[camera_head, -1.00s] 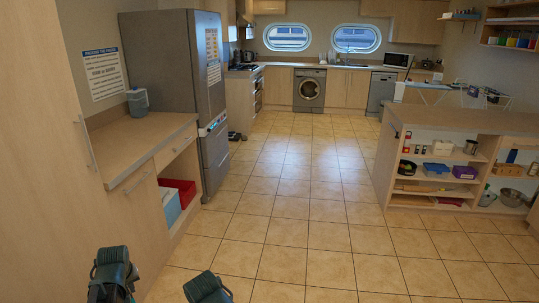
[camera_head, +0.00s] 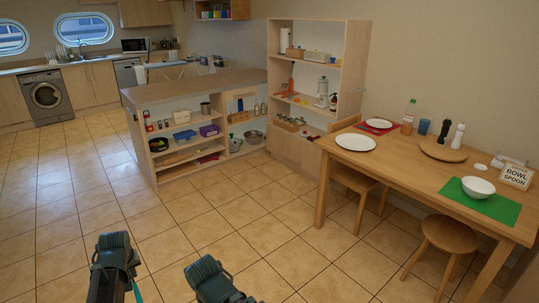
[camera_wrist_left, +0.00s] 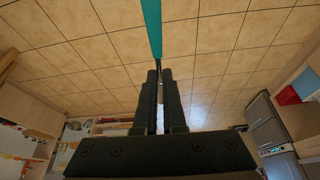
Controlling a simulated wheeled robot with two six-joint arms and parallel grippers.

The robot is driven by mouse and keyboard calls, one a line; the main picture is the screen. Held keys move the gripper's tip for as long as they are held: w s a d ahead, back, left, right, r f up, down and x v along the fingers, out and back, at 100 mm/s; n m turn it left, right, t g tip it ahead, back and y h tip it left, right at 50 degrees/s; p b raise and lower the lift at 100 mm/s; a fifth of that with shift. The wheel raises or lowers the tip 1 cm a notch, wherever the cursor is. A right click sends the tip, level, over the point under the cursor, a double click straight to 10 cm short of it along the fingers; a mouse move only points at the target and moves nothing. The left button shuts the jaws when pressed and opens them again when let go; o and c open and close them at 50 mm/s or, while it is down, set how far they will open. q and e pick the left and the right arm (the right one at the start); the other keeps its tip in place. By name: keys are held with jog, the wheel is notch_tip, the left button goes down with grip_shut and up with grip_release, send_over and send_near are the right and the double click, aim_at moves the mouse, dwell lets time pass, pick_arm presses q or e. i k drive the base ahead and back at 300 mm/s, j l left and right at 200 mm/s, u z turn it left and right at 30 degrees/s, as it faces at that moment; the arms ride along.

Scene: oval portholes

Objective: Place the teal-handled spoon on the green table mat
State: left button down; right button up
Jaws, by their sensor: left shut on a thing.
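The spoon's teal handle (camera_wrist_left: 152,28) sticks out from between the fingertips of my left gripper (camera_wrist_left: 160,78) in the left wrist view, up to the top edge. The jaws are shut on it, with a dark thin part of the spoon between them. A short teal piece (camera_head: 137,291) also shows beside my left arm in the head view. The green table mat (camera_head: 509,209) lies on the wooden table at the right, well away from my arms. A white bowl (camera_head: 478,187) stands on it. My right arm shows at the bottom, but its jaws are out of sight.
The wooden table (camera_head: 425,175) also holds a red mat with a white plate, another plate (camera_head: 355,142), a round board with shakers, and a "BOWL SPOON" sign (camera_head: 516,176). A stool (camera_head: 448,236) stands in front. Tiled floor before me is clear. A shelf island (camera_head: 193,87) stands ahead.

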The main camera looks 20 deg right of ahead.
aim_at(511, 211)
jog(key=l+z, duration=0.95)
jog(key=i+l+z, duration=0.2)
jog(key=l+z, duration=0.25)
jog(key=i+l+z, duration=0.2)
jog(key=z, duration=0.3)
jog(key=i+l+z, duration=0.3)
jog(key=z, duration=0.15)
jog(key=l, duration=0.1)
